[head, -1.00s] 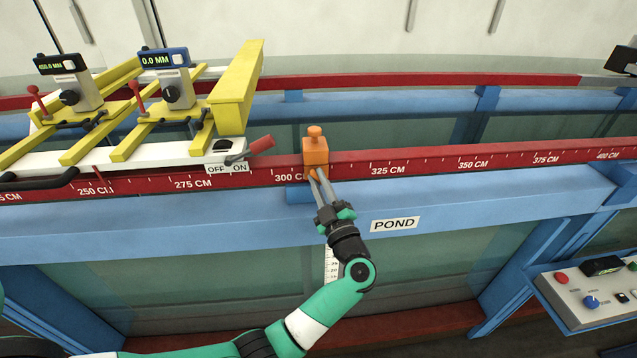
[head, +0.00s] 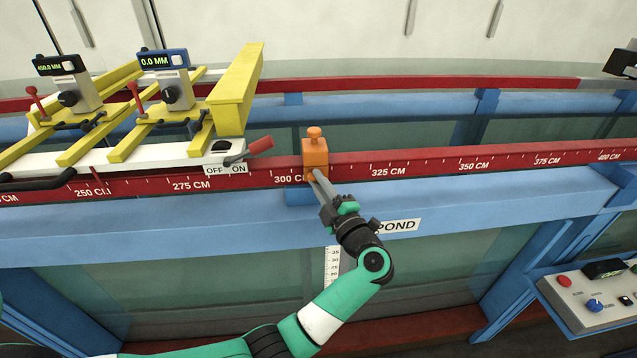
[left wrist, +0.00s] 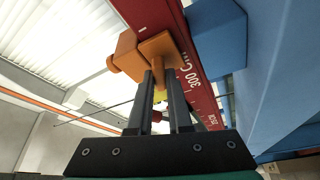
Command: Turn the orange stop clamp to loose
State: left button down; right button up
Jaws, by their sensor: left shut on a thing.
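The orange stop clamp (head: 315,158) sits on the red scaled rail just right of the 300 CM mark, with a round knob on top. My left gripper (head: 317,177) reaches up to its front from below right. In the left wrist view the two dark fingers (left wrist: 161,75) are shut on the clamp's front orange part (left wrist: 160,46), which sits tilted in that picture. The clamp body (left wrist: 127,52) shows beside it. The fingers partly hide the front part in the head view. My right gripper is not in view.
The red rail (head: 440,160) runs along the blue flume beam (head: 250,222). A white carriage with yellow frames (head: 235,90) and a red-handled OFF/ON lever (head: 260,145) stands close left of the clamp. A control box (head: 590,295) is at lower right. The rail right of the clamp is clear.

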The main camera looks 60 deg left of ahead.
pick_arm(q)
jog(key=c, duration=0.8)
grip_release()
jog(key=shift+c, duration=0.2)
jog(key=d+f+b, duration=0.1)
jog(key=d+b, duration=0.1)
jog(key=d, duration=0.9)
jog(key=shift+w+d+f, duration=0.2)
jog(key=shift+d+f, duration=0.05)
jog(key=shift+f, duration=0.15)
